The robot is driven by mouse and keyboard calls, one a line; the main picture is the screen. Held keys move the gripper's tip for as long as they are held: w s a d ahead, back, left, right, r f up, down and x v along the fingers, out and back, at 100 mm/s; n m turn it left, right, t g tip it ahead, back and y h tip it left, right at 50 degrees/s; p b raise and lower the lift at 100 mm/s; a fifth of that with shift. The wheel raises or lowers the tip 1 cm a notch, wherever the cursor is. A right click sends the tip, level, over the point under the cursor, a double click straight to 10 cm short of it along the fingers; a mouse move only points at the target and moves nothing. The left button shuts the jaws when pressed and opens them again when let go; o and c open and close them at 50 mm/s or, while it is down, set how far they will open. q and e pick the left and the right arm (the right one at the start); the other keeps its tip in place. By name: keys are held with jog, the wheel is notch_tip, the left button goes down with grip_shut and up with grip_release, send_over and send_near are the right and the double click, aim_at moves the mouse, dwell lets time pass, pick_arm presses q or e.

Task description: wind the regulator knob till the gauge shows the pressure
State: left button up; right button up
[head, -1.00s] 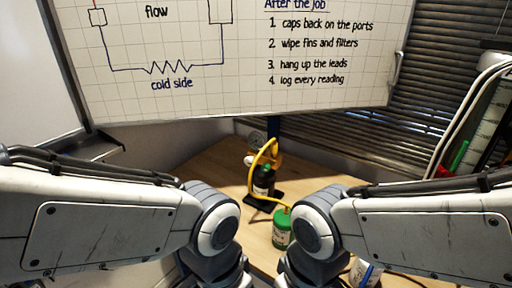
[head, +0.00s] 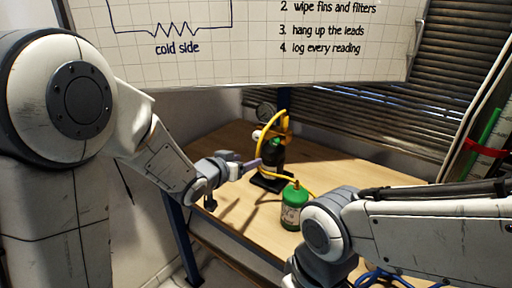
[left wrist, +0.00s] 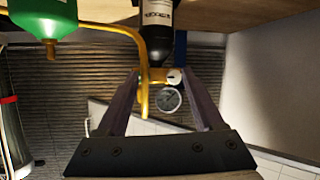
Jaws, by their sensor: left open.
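The gauge rig stands on the wooden table (head: 318,172). My left gripper (head: 256,164) reaches in at the rig's left, below knob height in the picture. In the left wrist view, which is upside down, its two fingers (left wrist: 162,76) are open. The knob (left wrist: 174,76) and gauge (left wrist: 168,100) show between them, with no visible grip. The gauge reading is too small to tell. My right gripper is hidden.
A whiteboard (head: 260,55) hangs behind, beside window blinds (head: 450,110). Blue cable (head: 385,276) lies at the lower right. The table right of the rig is clear.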

aim_at(256, 137)
pick_arm(q)
jog(key=w+t+h, duration=0.1)
jog(key=w, duration=0.3)
jog(key=w+d+t+h, duration=0.1)
jog(key=w, duration=0.3)
jog(key=w+t+h+b, duration=0.1)
jog(key=w, duration=0.2)
jog(key=shift+w+d+r, duration=0.35)
jog(key=shift+w+d, duration=0.05)
pick_arm(e)
notch_tip(256, 137, down, 2)
jog(key=shift+f, duration=0.1)
pick_arm(q)
grip_shut()
